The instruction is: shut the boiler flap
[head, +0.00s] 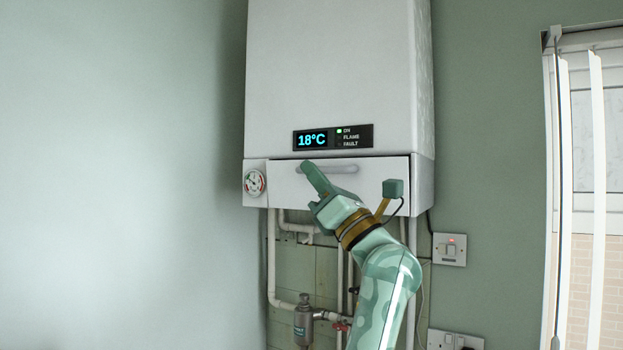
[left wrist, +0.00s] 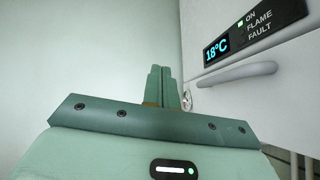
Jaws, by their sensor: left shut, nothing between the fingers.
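The boiler flap (head: 375,186) is the white lower front panel of the boiler, with a pale bar handle (head: 335,168) across it. A thin dark line runs along the flap's top edge; I cannot tell for certain how far it stands open. My left gripper (head: 307,170) is green, shut and empty, in front of the flap near the handle's left end. In the left wrist view its fingers (left wrist: 160,88) are together, left of the flap (left wrist: 262,92) and apart from its handle (left wrist: 236,74). Contact with the flap is not visible. My right gripper is not in view.
The boiler casing (head: 330,65) has a display (head: 332,137) reading 18°C above the flap. A round gauge (head: 255,183) sits left of the flap. Pipes (head: 272,260) and a metal canister (head: 303,322) are below. A wall switch (head: 449,249) and window blinds (head: 597,150) are to the right.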

